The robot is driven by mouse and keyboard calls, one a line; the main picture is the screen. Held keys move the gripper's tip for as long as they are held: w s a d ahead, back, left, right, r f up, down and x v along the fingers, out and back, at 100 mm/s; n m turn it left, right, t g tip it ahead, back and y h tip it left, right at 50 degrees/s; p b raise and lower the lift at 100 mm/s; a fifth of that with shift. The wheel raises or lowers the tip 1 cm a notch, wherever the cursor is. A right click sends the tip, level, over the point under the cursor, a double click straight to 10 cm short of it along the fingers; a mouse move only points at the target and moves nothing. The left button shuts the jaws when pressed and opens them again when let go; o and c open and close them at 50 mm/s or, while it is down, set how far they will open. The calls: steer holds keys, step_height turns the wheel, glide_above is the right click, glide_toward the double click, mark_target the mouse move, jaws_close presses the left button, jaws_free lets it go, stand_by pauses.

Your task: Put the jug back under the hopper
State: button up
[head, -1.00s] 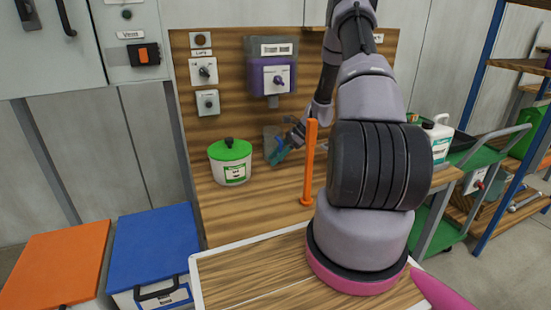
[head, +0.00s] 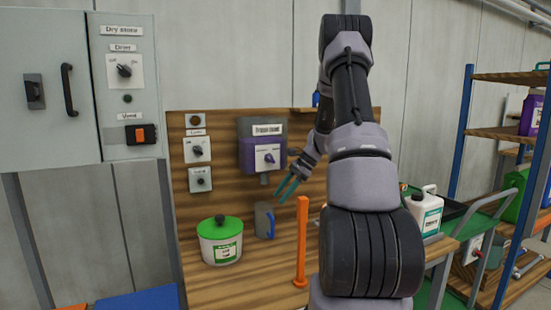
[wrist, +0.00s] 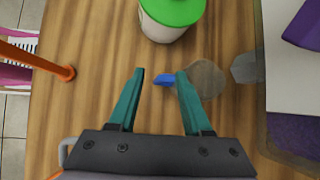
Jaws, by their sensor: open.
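The grey jug (head: 263,221) with a blue handle stands upright on the wooden bench, below the spout of the grey and purple hopper (head: 261,155) in the head view. In the wrist view its round brownish top (wrist: 207,79) and blue handle (wrist: 164,80) show beyond my fingers, with the hopper's grey spout (wrist: 246,68) close on the right. My gripper (head: 287,189) is open and empty, with teal fingers above and to the right of the jug. In the wrist view the handle appears between the fingertips (wrist: 158,73), which look clear of it.
A white tub with a green lid (head: 220,240) stands left of the jug. An orange post (head: 302,243) rises at the bench front, near my arm. A white bottle (head: 427,212) stands on the cart at right. Switches line the back panel.

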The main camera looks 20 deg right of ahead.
steer(key=s+a+r+n+h, duration=0.1)
steer(key=s+a+r+n, duration=0.15)
steer(key=r, duration=0.35)
steer(key=s+a+r+n+h, duration=0.1)
steer(key=s+a+r+n, duration=0.1)
steer(key=s+a+r, duration=0.3)
steer(key=s+a+r+n+t+h, duration=0.1)
steer(key=s+a+r+n+t, duration=0.1)
steer(key=s+a+r+n, duration=0.2)
steer(key=s+a+r+n+t+h, duration=0.2)
steer(key=s+r+n, duration=0.3)
steer(key=s+r, duration=0.5)
steer(key=s+a+t, duration=0.1)
steer(key=s, duration=0.4)
steer(key=shift+a+t, duration=0.3)
steer(key=shift+a, duration=0.1)
steer(key=shift+r, duration=0.1)
